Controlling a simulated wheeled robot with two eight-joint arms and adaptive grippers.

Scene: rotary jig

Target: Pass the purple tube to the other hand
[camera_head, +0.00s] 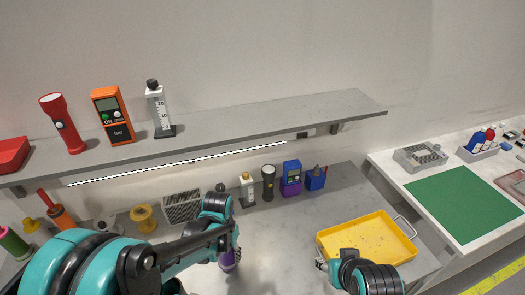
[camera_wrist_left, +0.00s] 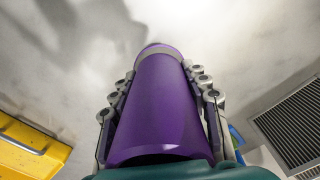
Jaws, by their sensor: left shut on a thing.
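The purple tube (camera_head: 228,261) is low in the middle of the head view, below my left gripper (camera_head: 229,246). In the left wrist view the tube (camera_wrist_left: 158,105) fills the middle, with a finger along each side. My left gripper is shut on it. The tube's lower end is partly hidden by my arm in the head view. My right gripper (camera_head: 321,264) shows only in small part at the front edge of the yellow tray; its fingers are too small to read.
A yellow tray (camera_head: 407,257) stands right of centre on the grey bench. A shelf (camera_head: 260,112) overhangs the bench. A yellow spool (camera_head: 144,218) stands at left.

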